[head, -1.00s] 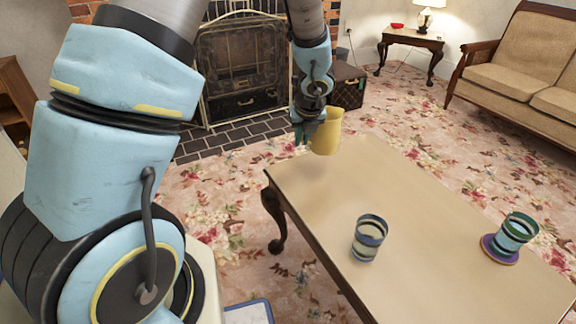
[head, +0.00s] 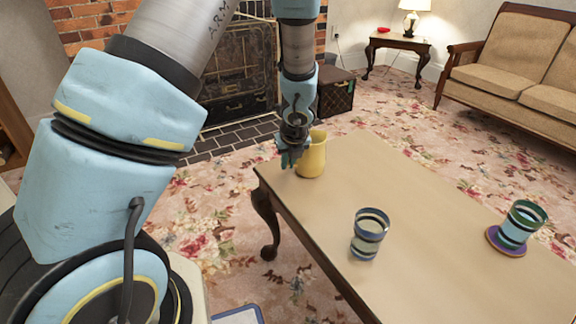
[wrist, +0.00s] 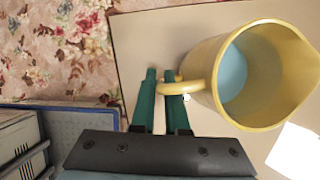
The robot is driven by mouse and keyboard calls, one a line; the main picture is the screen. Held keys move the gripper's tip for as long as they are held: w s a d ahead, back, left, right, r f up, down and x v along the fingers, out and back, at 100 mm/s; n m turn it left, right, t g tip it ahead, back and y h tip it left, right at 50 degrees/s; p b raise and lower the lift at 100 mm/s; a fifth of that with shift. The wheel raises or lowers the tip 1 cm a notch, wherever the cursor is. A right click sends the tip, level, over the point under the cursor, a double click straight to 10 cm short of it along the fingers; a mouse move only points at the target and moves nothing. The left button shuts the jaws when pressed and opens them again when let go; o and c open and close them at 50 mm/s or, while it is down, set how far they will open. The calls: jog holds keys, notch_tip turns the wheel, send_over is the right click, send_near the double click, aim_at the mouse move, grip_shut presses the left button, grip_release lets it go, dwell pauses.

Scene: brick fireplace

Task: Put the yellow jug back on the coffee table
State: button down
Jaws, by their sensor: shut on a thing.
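The yellow jug (head: 313,158) is upright at the far left corner of the coffee table (head: 400,195). Its base looks on or just above the tabletop; I cannot tell if it touches. My gripper (head: 291,158) is at the jug's left side. In the wrist view my gripper (wrist: 163,80) is shut on the handle (wrist: 190,88) of the jug, whose rim (wrist: 215,100) and pale blue inside show to the right. The tabletop (wrist: 150,35) lies beneath the jug in that view.
A striped glass (head: 369,234) stands near the table's middle. Another striped glass (head: 521,224) stands on a purple coaster (head: 505,245) at the right. The tabletop between them and the jug is clear. A sofa (head: 515,75) and a lamp table (head: 398,43) stand behind.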

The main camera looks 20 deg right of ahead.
jog(key=shift+f, duration=0.15)
jog(key=c, duration=0.9)
grip_release()
jog(key=shift+r, duration=0.55)
jog(key=p+v, duration=0.5)
jog(key=v, duration=0.6)
jog(key=shift+s+r, duration=0.2)
